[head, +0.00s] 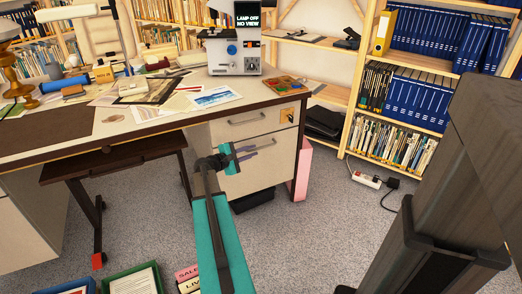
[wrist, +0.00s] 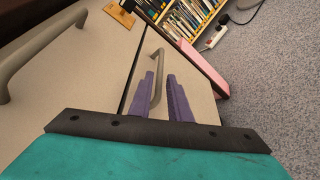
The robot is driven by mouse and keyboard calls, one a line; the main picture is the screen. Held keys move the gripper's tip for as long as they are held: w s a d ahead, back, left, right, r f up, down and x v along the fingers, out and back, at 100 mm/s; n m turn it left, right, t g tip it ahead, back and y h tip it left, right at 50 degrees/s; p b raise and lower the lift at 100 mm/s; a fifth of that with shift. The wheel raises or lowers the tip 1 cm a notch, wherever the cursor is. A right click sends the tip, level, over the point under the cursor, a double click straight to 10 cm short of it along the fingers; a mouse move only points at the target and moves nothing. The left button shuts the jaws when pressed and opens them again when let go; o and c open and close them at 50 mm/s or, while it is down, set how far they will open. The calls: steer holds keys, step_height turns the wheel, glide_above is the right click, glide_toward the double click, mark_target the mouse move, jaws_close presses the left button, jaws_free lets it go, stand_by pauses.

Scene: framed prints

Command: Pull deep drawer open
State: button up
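The deep drawer (head: 231,182) is the lower front in the desk's right pedestal, below a shallower drawer (head: 222,131). It looks flush with the pedestal. Its grey bow handle (head: 262,166) also shows in the wrist view (wrist: 159,66), where the deep drawer front (wrist: 188,72) fills the middle. My gripper (head: 246,152) is in front of the deep drawer near its handle. In the wrist view its two purple fingers (wrist: 164,92) stand apart, with the handle's near end between them in the picture. Whether they touch it is unclear.
The upper drawer's handle (wrist: 42,52) is close on the left. A pink object (head: 302,172) stands beside the pedestal, near the bookshelf (head: 349,128). A power strip (head: 366,179) lies on the carpet. Carpet (head: 310,235) in front of the pedestal is clear.

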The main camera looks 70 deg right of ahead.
mark_target(259, 148)
steer(key=shift+b+x, duration=0.6)
steer(key=shift+x, duration=2.85)
jaws_close()
